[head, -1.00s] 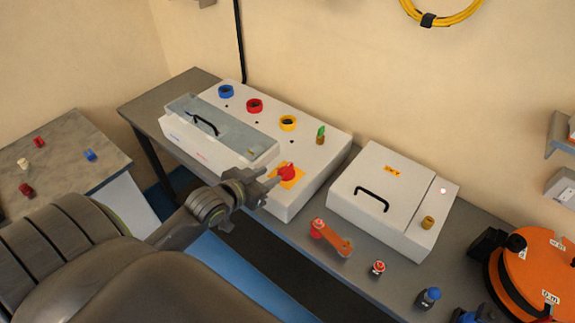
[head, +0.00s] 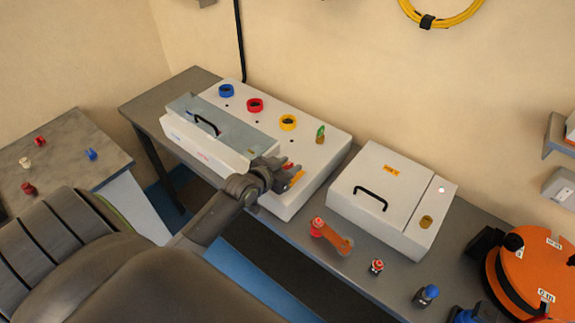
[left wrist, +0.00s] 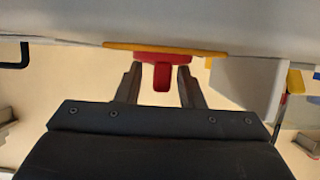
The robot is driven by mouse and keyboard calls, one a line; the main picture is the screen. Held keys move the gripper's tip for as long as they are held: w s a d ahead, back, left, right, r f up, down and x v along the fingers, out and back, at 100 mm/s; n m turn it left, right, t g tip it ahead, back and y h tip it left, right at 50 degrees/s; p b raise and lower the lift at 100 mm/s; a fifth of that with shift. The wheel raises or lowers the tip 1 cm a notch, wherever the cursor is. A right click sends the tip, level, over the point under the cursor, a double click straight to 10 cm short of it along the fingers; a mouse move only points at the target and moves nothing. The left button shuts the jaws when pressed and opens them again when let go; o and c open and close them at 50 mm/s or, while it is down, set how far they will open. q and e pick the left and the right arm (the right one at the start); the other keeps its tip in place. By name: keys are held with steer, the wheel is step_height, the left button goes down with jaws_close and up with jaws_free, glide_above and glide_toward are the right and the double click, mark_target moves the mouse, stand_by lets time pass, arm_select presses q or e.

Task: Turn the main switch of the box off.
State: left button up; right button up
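The box (head: 310,178) is light grey and stands on the bench, with blue, red and yellow rings on its top. Its main switch is a red knob on a yellow plate (head: 297,179) at the near right part of the box. In the left wrist view the red switch (left wrist: 161,75) shows its handle bar between the two fingers of my left gripper (left wrist: 159,82). The fingers are apart, one on each side, with a gap to the bar. In the head view my left gripper (head: 287,174) partly covers the switch. My right gripper is not in view.
A clear-lidded cover (head: 225,125) with a black handle sits on the box's left. A second grey box (head: 375,175) stands to the right. An orange-red tool (head: 331,236) and small connectors lie in front of it. An orange reel (head: 535,270) is far right.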

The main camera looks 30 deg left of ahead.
arm_select(q)
jaws_close()
